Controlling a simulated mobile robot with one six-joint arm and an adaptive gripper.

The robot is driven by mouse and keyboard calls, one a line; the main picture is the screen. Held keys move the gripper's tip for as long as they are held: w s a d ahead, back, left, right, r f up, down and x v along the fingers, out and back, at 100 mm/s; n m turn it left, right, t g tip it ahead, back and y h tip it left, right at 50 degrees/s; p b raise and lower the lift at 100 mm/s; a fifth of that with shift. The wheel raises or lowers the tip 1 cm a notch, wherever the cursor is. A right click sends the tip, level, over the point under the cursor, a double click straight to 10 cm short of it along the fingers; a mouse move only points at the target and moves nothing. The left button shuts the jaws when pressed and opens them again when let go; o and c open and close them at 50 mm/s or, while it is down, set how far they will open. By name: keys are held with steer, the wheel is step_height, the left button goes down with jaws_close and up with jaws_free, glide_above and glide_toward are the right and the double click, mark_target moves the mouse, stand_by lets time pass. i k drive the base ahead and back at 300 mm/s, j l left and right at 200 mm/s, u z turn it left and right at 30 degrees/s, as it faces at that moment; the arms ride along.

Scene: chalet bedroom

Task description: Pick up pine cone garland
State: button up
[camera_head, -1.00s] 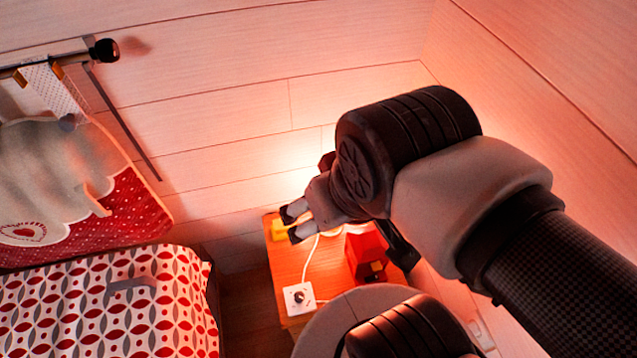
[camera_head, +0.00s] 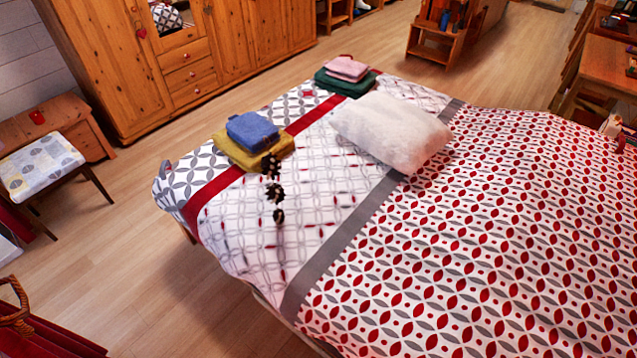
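The pine cone garland (camera_head: 275,191) is a short string of dark brown cones. It lies on the bed (camera_head: 330,227), on the white patterned part of the cover, left of the middle of the picture. Its upper end touches or overlaps the edge of the yellow folded towel (camera_head: 236,153), under the blue one (camera_head: 252,131); I cannot tell which. Its lower end lies free on the cover. My gripper is not in view now, so its state does not show.
A white fluffy pillow (camera_head: 392,131) lies right of the garland. Green and pink folded towels (camera_head: 347,70) lie at the far edge. Wooden floor (camera_head: 150,205) is clear on the bed's left. A cushioned stool (camera_head: 42,167) and a wardrobe (camera_head: 190,50) stand beyond.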

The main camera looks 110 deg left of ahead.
mark_target(269, 166)
steer(key=u, duration=3.9)
steer(key=i+j+z, duration=0.2)
steer(key=i+j, duration=0.15)
steer(key=i, duration=0.2)
steer(key=i+j+z, duration=0.15)
steer(key=i+j, duration=0.25)
steer(key=i, duration=0.15)
